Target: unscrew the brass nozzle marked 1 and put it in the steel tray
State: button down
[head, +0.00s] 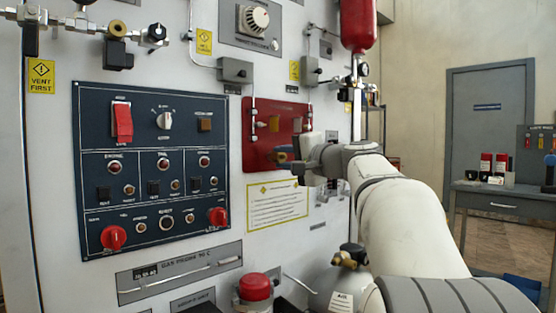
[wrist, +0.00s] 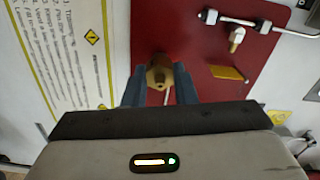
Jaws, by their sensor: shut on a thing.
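A brass hex nozzle (wrist: 159,74) sits between the two fingers of my gripper (wrist: 160,84) in the wrist view, in front of the red panel (wrist: 200,58). The fingers are shut on its sides. Whether it is still screwed in or free of the panel cannot be told, and no number can be read on it. In the head view my gripper (head: 289,165) is at the lower part of the red panel (head: 262,150), with the brass nozzle (head: 281,157) showing small at its tip. I cannot make out the steel tray in either view.
A white instruction sheet (head: 277,205) hangs below the panel. A dark control panel (head: 150,170) is left. A grey gas cylinder (head: 335,293) stands below my arm.

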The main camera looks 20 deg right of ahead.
jog(key=shift+f, duration=0.1)
jog(key=shift+n, duration=1.7)
jog(key=shift+n, duration=1.7)
jog(key=shift+n, duration=0.6)
jog(key=c, duration=1.2)
grip_release()
